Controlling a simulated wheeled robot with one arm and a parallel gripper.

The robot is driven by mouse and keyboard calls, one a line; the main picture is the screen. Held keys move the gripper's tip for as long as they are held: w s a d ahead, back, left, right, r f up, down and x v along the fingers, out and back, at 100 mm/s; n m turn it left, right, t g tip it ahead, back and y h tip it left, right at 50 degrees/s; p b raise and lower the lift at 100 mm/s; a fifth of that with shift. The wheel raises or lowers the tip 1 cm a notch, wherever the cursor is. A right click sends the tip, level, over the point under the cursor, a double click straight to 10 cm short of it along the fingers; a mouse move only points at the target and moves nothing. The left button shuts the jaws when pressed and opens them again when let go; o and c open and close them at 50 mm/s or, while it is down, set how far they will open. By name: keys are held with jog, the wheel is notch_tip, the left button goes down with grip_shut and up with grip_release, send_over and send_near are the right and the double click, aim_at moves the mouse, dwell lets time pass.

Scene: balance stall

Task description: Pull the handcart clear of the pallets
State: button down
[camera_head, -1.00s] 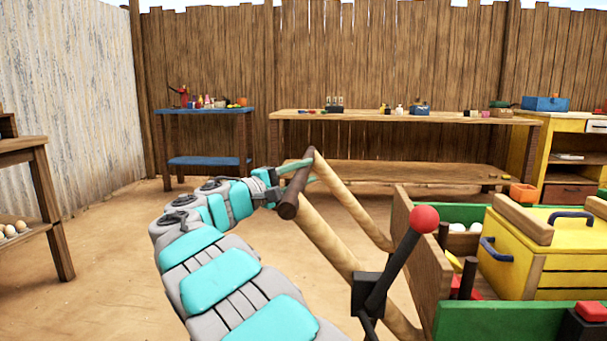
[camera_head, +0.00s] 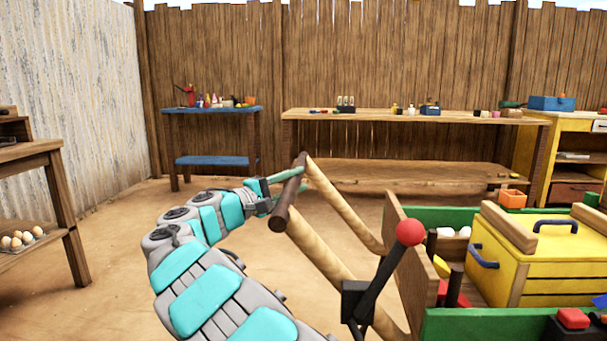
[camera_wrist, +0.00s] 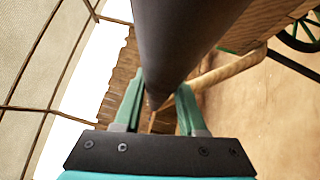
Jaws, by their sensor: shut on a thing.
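The handcart stands at the lower right in the head view, with a wooden end board (camera_head: 403,255) and green sides (camera_head: 480,323). Two pale wooden shafts (camera_head: 325,257) rise from it to a dark brown crossbar (camera_head: 289,197). My gripper (camera_head: 285,190) is shut on this crossbar near its middle. In the wrist view the crossbar (camera_wrist: 185,35) runs between the two teal fingers of my gripper (camera_wrist: 160,105). A black lever with a red knob (camera_head: 410,232) stands beside the shafts. I make out no pallets in these views.
The cart carries a yellow box (camera_head: 530,265) and small goods. A long wooden table (camera_head: 420,117) and a blue table (camera_head: 212,111) stand along the back fence. A shelf with eggs (camera_head: 18,240) is at the left. Sandy floor is open between them.

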jog(key=shift+a+p, duration=1.1)
jog(key=shift+a, duration=1.05)
jog(key=c, duration=0.7)
grip_release()
jog(key=shift+a, duration=0.1)
jog(key=shift+c, duration=0.2)
jog(key=shift+o, duration=1.2)
jog(key=v, duration=0.7)
jog(key=shift+s+a, duration=0.15)
jog(key=shift+s, duration=0.15)
jog(key=shift+f, duration=0.1)
